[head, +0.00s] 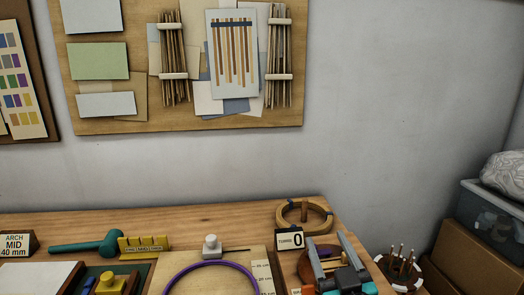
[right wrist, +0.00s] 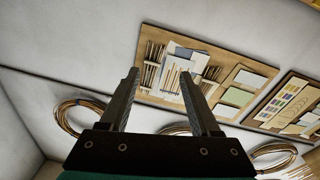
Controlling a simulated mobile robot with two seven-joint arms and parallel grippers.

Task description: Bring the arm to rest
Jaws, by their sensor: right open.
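My right gripper (head: 328,244) is at the lower right in the head view, over the right end of the wooden bench (head: 215,218). Its two grey fingers are spread apart with nothing between them. In the right wrist view the same gripper (right wrist: 159,73) is open and empty, with its fingers toward the wall and a pinboard (right wrist: 232,62) beyond. The gripper partly hides a reddish-brown round thing (head: 303,262) on the bench. My left gripper is not in view.
A wooden ring (head: 281,217) stands behind the right gripper, beside a "TURNS 0" sign (head: 289,241). A purple hoop (head: 168,280), a grey-knobbed weight (head: 211,246) and a green mallet (head: 88,246) are further left. Cane coils (right wrist: 62,121) show in the right wrist view. Boxes (head: 470,252) stand right.

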